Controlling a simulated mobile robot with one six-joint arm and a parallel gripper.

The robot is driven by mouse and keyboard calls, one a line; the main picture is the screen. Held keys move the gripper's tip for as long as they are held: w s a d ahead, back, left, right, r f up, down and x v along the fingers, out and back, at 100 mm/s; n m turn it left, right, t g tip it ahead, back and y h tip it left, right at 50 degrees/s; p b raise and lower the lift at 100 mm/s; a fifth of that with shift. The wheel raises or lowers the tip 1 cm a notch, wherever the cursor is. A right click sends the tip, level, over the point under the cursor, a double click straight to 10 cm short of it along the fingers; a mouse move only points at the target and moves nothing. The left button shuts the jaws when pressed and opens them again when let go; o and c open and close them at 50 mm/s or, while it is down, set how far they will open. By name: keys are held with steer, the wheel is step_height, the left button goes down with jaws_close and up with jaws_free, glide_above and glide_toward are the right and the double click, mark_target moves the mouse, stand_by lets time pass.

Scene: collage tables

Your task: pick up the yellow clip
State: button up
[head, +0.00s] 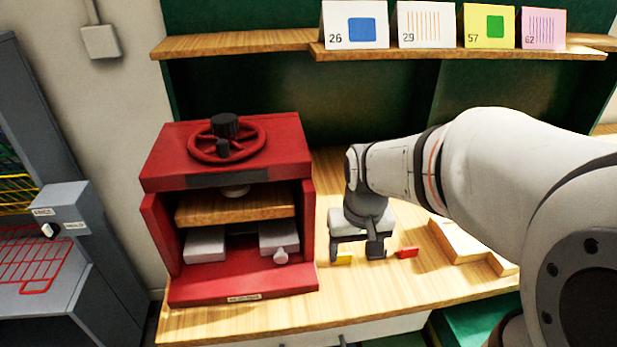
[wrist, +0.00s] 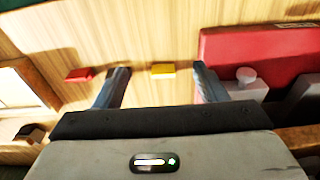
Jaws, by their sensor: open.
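The yellow clip (head: 344,260) is a small block lying on the wooden table, just right of the red press. In the wrist view the yellow clip (wrist: 163,70) shows between the lines of the two fingers, beyond or level with their tips. My gripper (head: 357,257) points down over the table close to the clip. Its fingers are apart and empty in the wrist view (wrist: 161,77). I cannot tell how high the fingertips are above the table.
A red clip (head: 406,252) lies right of my gripper. The red press (head: 228,215) stands close on the left, with a handwheel on top. A wooden tray (head: 458,240) lies at the right. Numbered cards (head: 355,25) stand on a shelf (head: 235,42) behind.

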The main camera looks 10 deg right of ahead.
steer(key=g+p, duration=0.1)
steer(key=p, duration=0.1)
glide_above(343, 255)
steer(key=s, duration=0.1)
steer(key=f, duration=0.2)
steer(key=shift+w+f+p, duration=0.25)
steer(key=shift+f+p, duration=0.05)
steer(key=shift+f, duration=1.7)
steer(key=shift+w+f+p, duration=0.2)
steer(key=shift+f+p, duration=0.05)
steer(key=shift+f, duration=1.7)
steer(key=shift+c, duration=0.5)
steer(key=c, duration=0.9)
steer(key=shift+r, duration=0.15)
steer(key=shift+c, duration=0.2)
